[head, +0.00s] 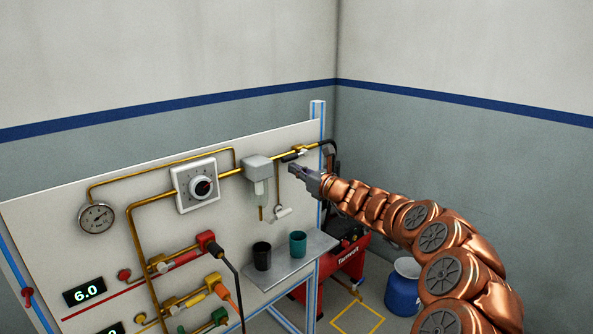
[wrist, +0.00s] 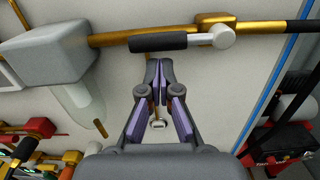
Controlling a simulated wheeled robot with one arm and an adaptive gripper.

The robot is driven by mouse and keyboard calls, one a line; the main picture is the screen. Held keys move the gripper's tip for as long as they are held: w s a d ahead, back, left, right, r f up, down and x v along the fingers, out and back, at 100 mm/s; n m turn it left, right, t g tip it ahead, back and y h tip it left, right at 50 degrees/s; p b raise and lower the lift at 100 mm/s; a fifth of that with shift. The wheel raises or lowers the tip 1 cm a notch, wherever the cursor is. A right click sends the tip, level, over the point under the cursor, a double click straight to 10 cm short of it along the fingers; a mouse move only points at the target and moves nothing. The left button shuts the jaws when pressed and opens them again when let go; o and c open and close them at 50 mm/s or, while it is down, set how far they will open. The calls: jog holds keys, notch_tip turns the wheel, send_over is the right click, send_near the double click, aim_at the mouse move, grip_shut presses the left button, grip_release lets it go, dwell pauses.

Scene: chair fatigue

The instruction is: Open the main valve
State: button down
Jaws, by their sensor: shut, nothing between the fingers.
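The main valve appears to be the black-gripped lever on the brass pipe at the panel's upper right; it shows in the head view (head: 292,157) and the wrist view (wrist: 160,43). Its light round hub (wrist: 222,37) sits at the right end, on a brass body. The lever lies nearly along the pipe. My gripper (head: 294,168) is just below the lever in the head view. In the wrist view its fingertips (wrist: 159,68) are together, empty, and point at the panel below the black grip. A small gap shows between fingertips and grip in that picture.
A grey filter unit (head: 257,167) hangs left of the lever. A white-ended hanging rod (head: 281,213) is below my gripper. A shelf (head: 295,272) holds a black cup (head: 262,256) and a green cup (head: 298,244). A red compressor (head: 346,262) and blue container (head: 402,292) stand right.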

jog(key=s+d+f+b, duration=0.4)
jog(key=s+d, duration=0.3)
jog(key=shift+s+d, duration=0.2)
jog(key=shift+d, duration=0.1)
dwell(0.5)
jog(key=s+a+r+n+g+y, duration=0.2)
jog(key=s+a+r+n+g, duration=0.1)
jog(key=s+a+r+n, duration=0.4)
jog(key=s+a+f+n+g+h+p, duration=0.15)
jog(key=s+n+g, duration=0.35)
jog(key=s, duration=0.7)
jog(key=s+a+f+n+g+h+p, duration=0.1)
jog(key=s+a+n+g, duration=0.2)
jog(key=s+n, duration=0.65)
jog(key=s+d+f+n+g+h, duration=0.1)
jog(key=s+d+f+h, duration=0.3)
jog(key=s+d, duration=0.4)
jog(key=s+d+f+n+g+h+p, duration=0.1)
jog(key=s+d+f+n+h, duration=0.2)
jog(key=s+d+f, duration=0.3)
jog(key=s+d+f+n+g+h+p, duration=0.1)
jog(key=s+d+f+h, duration=0.4)
jog(key=s+d, duration=0.7)
jog(key=shift+s+n+g+h, duration=0.25)
jog(key=shift+n+g+h, duration=0.15)
jog(key=shift+n+h, duration=0.05)
